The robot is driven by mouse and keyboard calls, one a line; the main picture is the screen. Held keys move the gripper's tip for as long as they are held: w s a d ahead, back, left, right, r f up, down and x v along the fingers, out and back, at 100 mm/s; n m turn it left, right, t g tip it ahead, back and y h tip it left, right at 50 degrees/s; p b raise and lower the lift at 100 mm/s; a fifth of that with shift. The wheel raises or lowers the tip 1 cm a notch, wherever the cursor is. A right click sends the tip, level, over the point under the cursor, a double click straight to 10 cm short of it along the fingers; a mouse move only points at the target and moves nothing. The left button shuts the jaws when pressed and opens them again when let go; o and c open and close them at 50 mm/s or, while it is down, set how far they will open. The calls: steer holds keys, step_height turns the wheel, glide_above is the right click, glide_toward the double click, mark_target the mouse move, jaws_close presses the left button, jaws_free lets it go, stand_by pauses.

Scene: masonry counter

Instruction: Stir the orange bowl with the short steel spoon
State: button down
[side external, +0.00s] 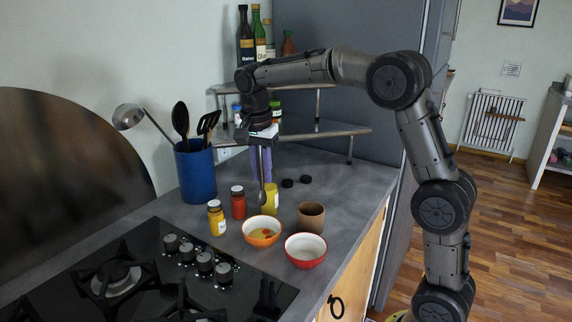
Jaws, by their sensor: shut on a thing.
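The orange bowl (262,243) stands on the grey counter in the side external view. It holds something yellow with a small red piece in it. My gripper (261,178) points down, with long purple fingers, above and behind the bowl. It is shut on the short steel spoon (262,196), which hangs upright with its bowl end down. The spoon's end shows in front of a yellow jar, apparently above the orange bowl's far rim; its exact depth is hard to tell. The upper part of the spoon is mostly hidden by the fingers.
A red bowl (305,262) and a brown cup (311,216) stand right of the orange bowl. A red jar (238,204), an orange jar (216,220) and a yellow jar (271,200) stand close by. A blue utensil crock (196,178), hob (120,285) and shelf (325,133) surround the area.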

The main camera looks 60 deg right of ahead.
mark_target(262, 205)
steer(key=shift+w+a+f, duration=0.1)
steer(key=shift+a+f, duration=0.15)
steer(key=shift+a, duration=0.15)
steer(key=shift+f, duration=4.65)
steer(key=shift+d, duration=0.1)
